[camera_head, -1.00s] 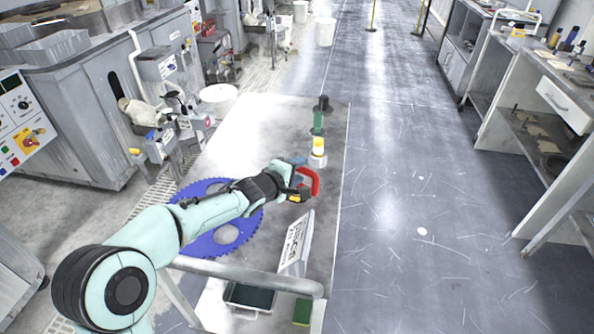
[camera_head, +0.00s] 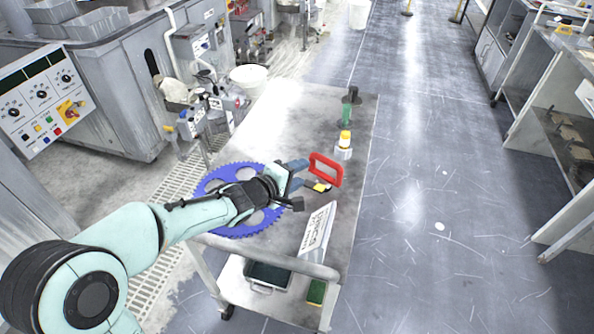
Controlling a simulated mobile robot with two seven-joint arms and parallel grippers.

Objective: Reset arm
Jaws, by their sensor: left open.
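The gripper is open. A red D-shaped handle (camera_head: 326,168) is just beyond the fingers, with a small yellow-and-black piece by it; I cannot tell whether a finger touches them. A blue toothed disc (camera_head: 240,222) lies flat on the cart top, partly hidden under my forearm. My right gripper is not in view.
The cart (camera_head: 350,215) also bears a yellow-capped bottle (camera_head: 345,138), a green-and-black item (camera_head: 348,108) and a white sign (camera_head: 316,229). A dark tray (camera_head: 268,275) sits on its lower shelf.

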